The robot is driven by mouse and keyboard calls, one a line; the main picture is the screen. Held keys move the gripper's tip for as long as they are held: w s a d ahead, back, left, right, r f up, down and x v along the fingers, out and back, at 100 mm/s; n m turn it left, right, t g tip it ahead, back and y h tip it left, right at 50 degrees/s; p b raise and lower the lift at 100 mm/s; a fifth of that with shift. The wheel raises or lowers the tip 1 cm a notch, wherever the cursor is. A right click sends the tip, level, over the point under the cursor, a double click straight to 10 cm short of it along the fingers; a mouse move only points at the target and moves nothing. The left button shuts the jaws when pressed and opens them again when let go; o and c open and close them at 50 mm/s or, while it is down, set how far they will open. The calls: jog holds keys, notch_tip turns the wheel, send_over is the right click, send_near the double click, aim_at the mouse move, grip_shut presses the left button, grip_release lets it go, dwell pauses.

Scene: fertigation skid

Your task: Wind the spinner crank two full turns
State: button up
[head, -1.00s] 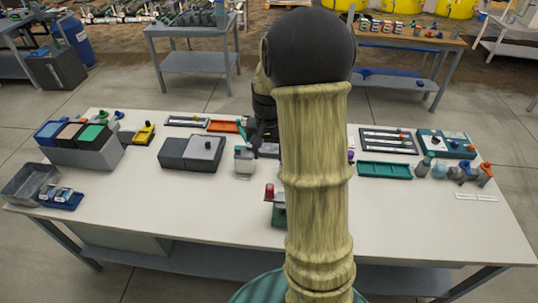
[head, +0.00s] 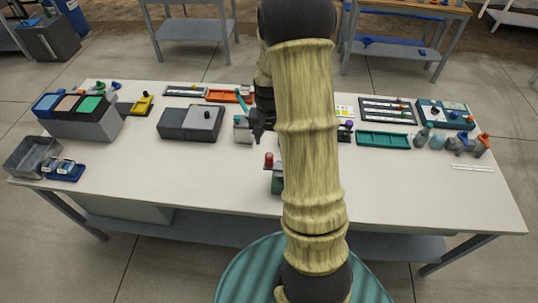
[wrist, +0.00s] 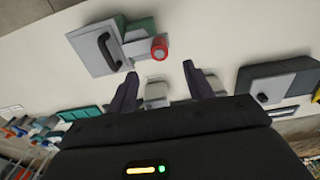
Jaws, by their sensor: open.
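A device with a red knob (head: 269,160) on a short grey post stands near the middle of the table, largely hidden behind my arm in the head view. In the wrist view its red knob (wrist: 159,47) sits on a grey arm beside a grey plate (wrist: 88,48) with a black handle (wrist: 109,52) and a dark green block (wrist: 139,28). I take this to be the spinner crank. My gripper (wrist: 157,72) is open, its two dark fingers apart and the red knob beyond their tips, not between them. In the head view my gripper (head: 258,136) is partly hidden.
A pale jar (head: 242,131) stands close by my gripper. A grey two-part box (head: 190,122) is to the left, and a teal tray (head: 383,140) to the right. The front of the white table (head: 180,188) is mostly clear.

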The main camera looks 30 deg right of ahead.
aim_at(269, 155)
notch_tip(269, 155, down, 10)
jog(key=shift+r+p, duration=0.15)
jog(key=shift+p, duration=0.75)
jog(key=c, duration=1)
jog(key=o, duration=0.3)
jog(key=shift+c, duration=0.7)
jog(key=shift+w+d, duration=0.1)
